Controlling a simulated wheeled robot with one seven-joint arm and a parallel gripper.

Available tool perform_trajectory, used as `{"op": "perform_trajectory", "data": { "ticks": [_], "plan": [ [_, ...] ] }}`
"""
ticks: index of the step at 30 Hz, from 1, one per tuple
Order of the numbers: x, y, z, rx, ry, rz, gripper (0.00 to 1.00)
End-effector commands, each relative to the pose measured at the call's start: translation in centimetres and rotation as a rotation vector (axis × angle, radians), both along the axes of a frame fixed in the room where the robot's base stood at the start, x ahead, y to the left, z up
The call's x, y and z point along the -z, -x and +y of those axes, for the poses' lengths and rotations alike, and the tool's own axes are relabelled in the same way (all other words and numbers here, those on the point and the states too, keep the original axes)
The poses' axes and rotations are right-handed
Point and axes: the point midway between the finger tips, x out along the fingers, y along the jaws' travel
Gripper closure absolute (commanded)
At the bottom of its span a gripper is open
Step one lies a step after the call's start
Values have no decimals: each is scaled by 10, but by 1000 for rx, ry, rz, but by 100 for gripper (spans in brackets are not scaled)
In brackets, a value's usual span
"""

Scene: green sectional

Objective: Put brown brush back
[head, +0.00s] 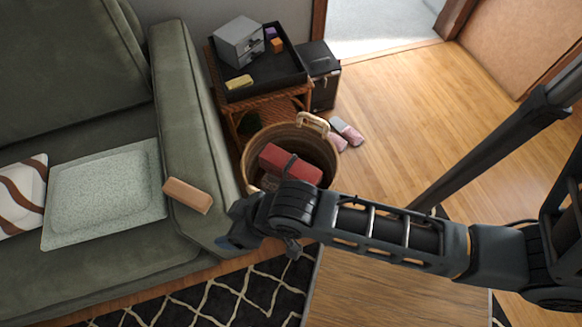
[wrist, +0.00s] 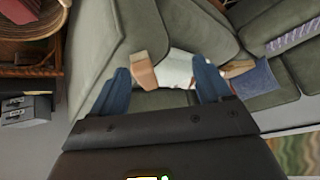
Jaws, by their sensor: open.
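The brown brush (head: 187,196), a small tan-brown block, lies on the sofa's armrest (head: 190,110) near its front end, at the inner edge. My gripper (head: 232,238) is just to the right of and below the brush in the head view, by the front of the armrest. In the wrist view, my gripper's blue fingers (wrist: 160,68) are spread apart. The brush (wrist: 143,74) shows between them, closer to the left finger, with a paler end at the top. The gripper holds nothing. I cannot tell the exact height of the fingers above the brush.
A wicker basket (head: 248,172) with a red box (head: 290,164) stands right of the armrest. Behind it, a side table bears a black tray (head: 262,75) with a grey box and small blocks. A black case (head: 322,92) and pink-and-white items (head: 346,130) are on the floor. Cushions lie left.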

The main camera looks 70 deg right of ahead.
Motion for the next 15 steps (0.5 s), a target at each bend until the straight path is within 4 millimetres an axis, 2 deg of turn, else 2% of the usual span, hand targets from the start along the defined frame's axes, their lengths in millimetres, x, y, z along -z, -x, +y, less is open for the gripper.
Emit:
{"op": "perform_trajectory", "data": {
  "ticks": [1, 8, 15],
  "plan": [
    [-5, 16, -1, 3, 5, -32, 22],
    [-45, 68, -14, 15, 45, -210, 22],
    [-108, 117, -32, 9, 109, -396, 22]
  ]
}}
